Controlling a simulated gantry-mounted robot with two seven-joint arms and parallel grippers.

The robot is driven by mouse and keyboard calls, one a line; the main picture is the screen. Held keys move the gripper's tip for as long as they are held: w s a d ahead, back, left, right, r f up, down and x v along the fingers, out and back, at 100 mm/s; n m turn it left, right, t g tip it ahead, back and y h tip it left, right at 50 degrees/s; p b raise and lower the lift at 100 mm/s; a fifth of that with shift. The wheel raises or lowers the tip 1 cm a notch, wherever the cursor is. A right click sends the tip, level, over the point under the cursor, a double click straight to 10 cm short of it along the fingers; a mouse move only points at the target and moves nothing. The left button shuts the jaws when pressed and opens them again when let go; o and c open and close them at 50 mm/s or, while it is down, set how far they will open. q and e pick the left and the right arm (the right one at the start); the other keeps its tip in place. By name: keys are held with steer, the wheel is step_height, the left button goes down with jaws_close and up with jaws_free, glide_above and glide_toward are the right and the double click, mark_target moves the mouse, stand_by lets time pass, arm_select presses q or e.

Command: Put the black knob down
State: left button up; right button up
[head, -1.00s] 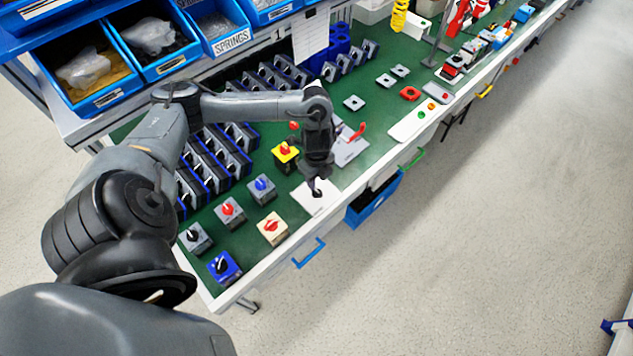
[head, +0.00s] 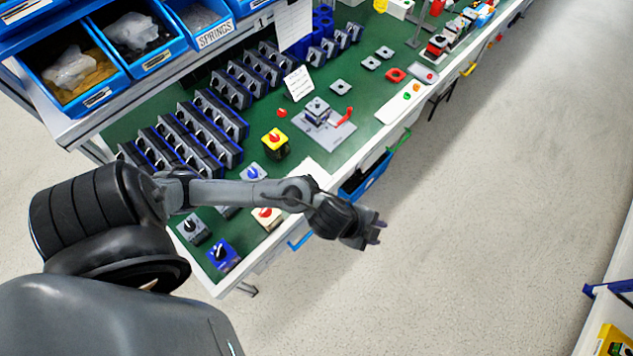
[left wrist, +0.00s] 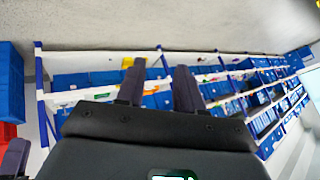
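My left gripper (head: 376,232) is out past the table's front edge, above the floor. In the left wrist view its two fingers (left wrist: 160,90) stand apart with nothing between them. A white sheet (head: 314,172) lies at the front edge of the green table, partly covered by my left forearm. I see no loose black knob on its visible part; the covered part is hidden. Black knobs sit on a grey switch box (head: 193,230) and a blue switch box (head: 222,256) at the near left. My right gripper is not in view.
A grey plate (head: 324,126) with a switch and red handle lies mid-table. A yellow switch box (head: 275,143) stands left of it. Rows of dark switch modules (head: 190,140) line the back. Blue bins (head: 75,65) are above.

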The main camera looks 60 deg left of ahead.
arm_select(q)
steer(key=s+a+n+g+y, duration=0.2)
steer(key=s+a+n+g, duration=0.1)
steer(key=s+a+n, duration=0.4)
steer(key=s+n, duration=0.3)
steer(key=s, duration=0.3)
steer(key=shift+r+g+y, duration=0.3)
steer(key=shift+r+y, duration=0.05)
steer(key=shift+y, duration=0.05)
steer(key=shift+r, duration=0.1)
step_height(320, 180, up, 24)
steer(key=p, duration=2.4)
steer(key=shift+r+p, duration=0.2)
steer(key=shift+p, duration=0.1)
steer(key=shift+f, duration=0.1)
